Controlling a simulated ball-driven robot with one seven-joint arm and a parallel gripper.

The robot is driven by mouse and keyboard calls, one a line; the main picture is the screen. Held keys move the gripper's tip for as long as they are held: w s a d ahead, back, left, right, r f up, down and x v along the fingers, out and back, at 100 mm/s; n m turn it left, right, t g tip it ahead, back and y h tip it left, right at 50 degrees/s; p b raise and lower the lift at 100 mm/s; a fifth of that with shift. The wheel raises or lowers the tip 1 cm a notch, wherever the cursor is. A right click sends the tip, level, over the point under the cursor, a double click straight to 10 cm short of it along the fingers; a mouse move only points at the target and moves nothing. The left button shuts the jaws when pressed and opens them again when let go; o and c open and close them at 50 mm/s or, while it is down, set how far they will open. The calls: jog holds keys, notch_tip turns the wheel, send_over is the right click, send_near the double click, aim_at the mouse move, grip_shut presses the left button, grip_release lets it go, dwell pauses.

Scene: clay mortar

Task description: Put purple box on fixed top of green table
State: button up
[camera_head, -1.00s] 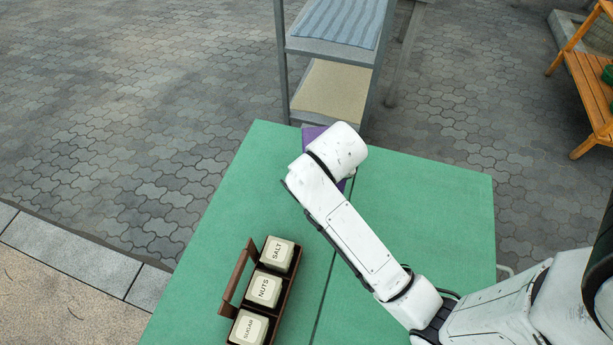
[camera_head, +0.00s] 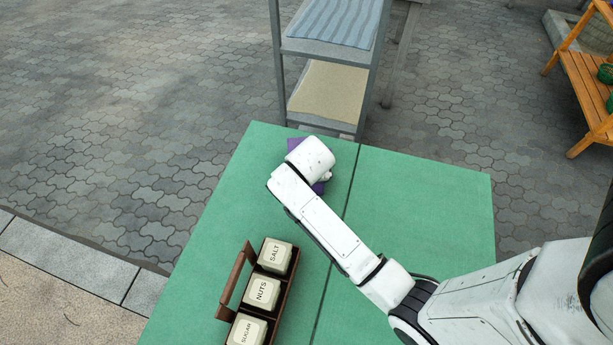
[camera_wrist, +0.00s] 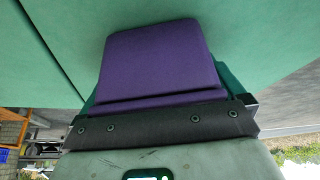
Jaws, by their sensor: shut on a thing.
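The purple box (camera_head: 294,146) shows only in part in the head view, at the far end of the green table (camera_head: 400,215), behind my white wrist. In the wrist view the purple box (camera_wrist: 160,58) is large, held at the dark jaw bar of my gripper (camera_wrist: 165,108), which is shut on it. The fingertips are hidden in the head view. A dark seam splits the tabletop into a left and a right panel. The box is over the left panel, near its far edge. I cannot tell whether it touches the top.
A brown caddy (camera_head: 233,283) with cream boxes marked SALT (camera_head: 275,254), NUTS (camera_head: 262,292) and SUGAR (camera_head: 247,331) stands on the left panel's near part. A grey metal shelf (camera_head: 325,116) stands just beyond the table. The right panel is mostly clear beyond my arm.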

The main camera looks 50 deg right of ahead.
jog(key=o, duration=0.8)
jog(key=shift+f, duration=0.1)
jog(key=shift+o, duration=0.2)
jog(key=p+v, duration=0.1)
jog(key=v, duration=1.1)
jog(key=s+a+f+n+y, duration=0.1)
jog(key=s+a+f+n, duration=0.1)
jog(key=s, duration=0.3)
jog(key=s+a+f+n+g+y, duration=0.1)
jog(key=s+a+n, duration=0.1)
jog(key=s+n, duration=0.2)
jog(key=s+a+f+n+g+y, duration=0.1)
jog(key=s+a+f+n, duration=0.1)
jog(key=s, duration=0.4)
jog(key=shift+s+a+f+n, duration=0.35)
jog(key=shift+a+n, duration=0.2)
jog(key=shift+n, duration=0.15)
